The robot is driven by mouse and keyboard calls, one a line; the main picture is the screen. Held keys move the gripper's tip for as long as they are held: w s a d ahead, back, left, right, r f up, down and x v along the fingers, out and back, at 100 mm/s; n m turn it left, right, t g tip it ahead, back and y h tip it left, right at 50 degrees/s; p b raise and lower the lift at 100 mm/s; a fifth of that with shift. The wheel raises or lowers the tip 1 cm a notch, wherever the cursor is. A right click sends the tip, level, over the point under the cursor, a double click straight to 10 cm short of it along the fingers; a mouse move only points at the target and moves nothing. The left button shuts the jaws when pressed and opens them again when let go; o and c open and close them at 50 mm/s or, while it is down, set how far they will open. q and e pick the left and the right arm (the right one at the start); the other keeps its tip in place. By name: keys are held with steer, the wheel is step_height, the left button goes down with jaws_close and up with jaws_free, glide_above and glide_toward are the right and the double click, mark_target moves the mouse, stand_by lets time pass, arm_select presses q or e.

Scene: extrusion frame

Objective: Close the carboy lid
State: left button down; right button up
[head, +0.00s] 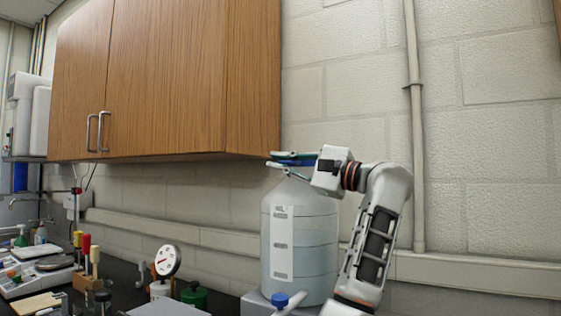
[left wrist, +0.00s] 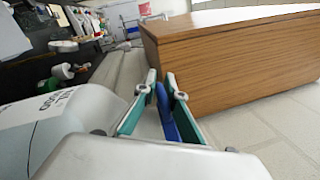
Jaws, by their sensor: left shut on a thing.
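The carboy (head: 299,240) is a large, translucent, upright bottle with a white label, in the head view right of centre. My left gripper (head: 280,162) is at the height of its top, with the fingers pointing left over the neck. It is shut on a flat blue piece, apparently the lid (head: 297,160). In the left wrist view the blue lid (left wrist: 168,115) stands between the two teal-padded fingers of my left gripper (left wrist: 163,85). The fingers hide most of the neck, so I cannot tell whether the lid touches it. My right gripper is not in view.
A wooden wall cabinet (head: 170,80) hangs to the left, its lower edge near gripper height. A blue knob (head: 280,299) is low in front of the carboy. A gauge (head: 167,262) and a green-capped jar (head: 194,295) stand left. A pipe (head: 414,130) runs up the wall.

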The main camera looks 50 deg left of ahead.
arm_select(q)
steer(key=shift+w+f, duration=0.1)
steer(key=shift+f, duration=0.2)
steer(key=c, duration=2.1)
jaws_free()
steer(key=shift+c, duration=0.2)
steer(key=shift+d, duration=0.1)
steer(key=shift+d+r, duration=0.1)
steer(key=v, duration=1.2)
